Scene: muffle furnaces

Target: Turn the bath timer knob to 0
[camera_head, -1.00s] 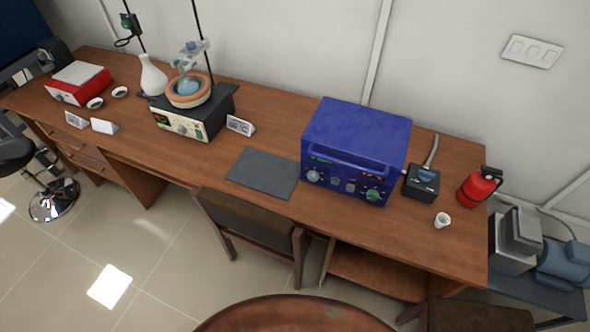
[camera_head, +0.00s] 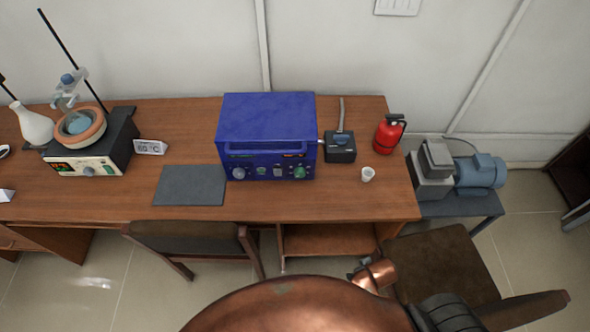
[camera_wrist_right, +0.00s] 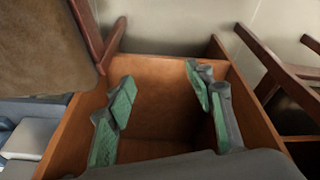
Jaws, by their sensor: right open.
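The heating bath (camera_head: 92,155) stands at the left of the bench in the head view. It is a dark box with a light front panel, a lit display and a small round knob (camera_head: 88,171). The knob's marks are too small to read. A brown ring-shaped bowl (camera_head: 80,128) with a flask sits on top. My right gripper (camera_wrist_right: 160,88) shows in the right wrist view, its green-padded fingers apart with nothing between them, in front of a wooden compartment (camera_wrist_right: 165,120). It is far from the bath. My left gripper is not in view.
A blue furnace (camera_head: 267,125), a small black box (camera_head: 340,148), a white cup (camera_head: 368,174) and a red extinguisher (camera_head: 389,134) stand on the bench. A grey mat (camera_head: 190,186) lies between bath and furnace. Chairs (camera_head: 190,238) (camera_head: 440,262) stand before the bench.

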